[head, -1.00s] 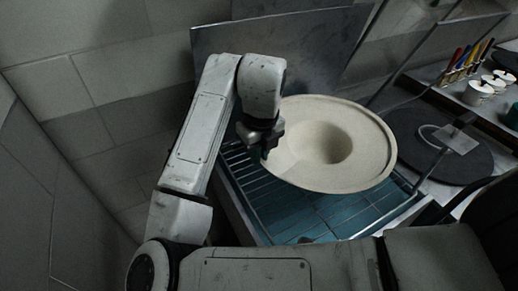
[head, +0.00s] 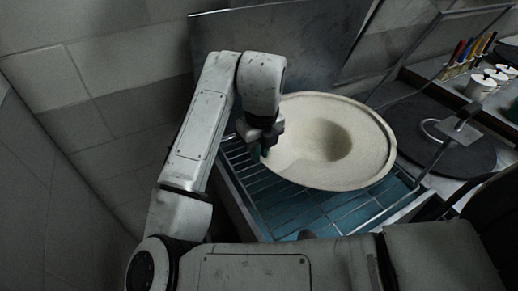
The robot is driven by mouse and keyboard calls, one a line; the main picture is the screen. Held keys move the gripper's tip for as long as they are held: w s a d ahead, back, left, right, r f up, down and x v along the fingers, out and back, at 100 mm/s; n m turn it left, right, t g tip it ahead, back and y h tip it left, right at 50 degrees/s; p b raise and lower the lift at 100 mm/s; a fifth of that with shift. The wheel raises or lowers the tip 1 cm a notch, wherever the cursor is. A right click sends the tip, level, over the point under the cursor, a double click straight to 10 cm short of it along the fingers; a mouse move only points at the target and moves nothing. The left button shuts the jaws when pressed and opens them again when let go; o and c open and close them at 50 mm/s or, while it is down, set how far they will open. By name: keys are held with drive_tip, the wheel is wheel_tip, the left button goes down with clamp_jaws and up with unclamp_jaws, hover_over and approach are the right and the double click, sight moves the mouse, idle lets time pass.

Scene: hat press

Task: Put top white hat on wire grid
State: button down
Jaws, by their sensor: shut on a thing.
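The white hat (head: 310,165) is cream-white and wide-brimmed, with its hollow crown opening facing up. My gripper (head: 263,147) is shut on the left edge of its brim. The hat is over the wire grid (head: 262,200), which shows as dark wires above a teal tiled surface at its left and front. The hat hides much of the grid. I cannot tell whether the hat's underside touches the wires.
A dark round plate (head: 440,135) with a metal bracket (head: 455,128) lies to the right. Behind the grid stands a grey metal panel (head: 270,45). White pots (head: 480,86) and colourful-handled tools (head: 470,52) stand on a shelf at the upper right.

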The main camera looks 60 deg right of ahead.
drive_tip(key=shift+f+b, duration=0.4)
drive_tip(key=shift+f, duration=0.1)
idle(0.4)
drive_tip(key=c, duration=1.1)
unclamp_jaws()
wheel_tip(320, 180, up, 11)
drive_tip(key=shift+s+a, duration=0.4)
drive_tip(key=shift+s, duration=0.05)
drive_tip(key=shift+f, duration=0.1)
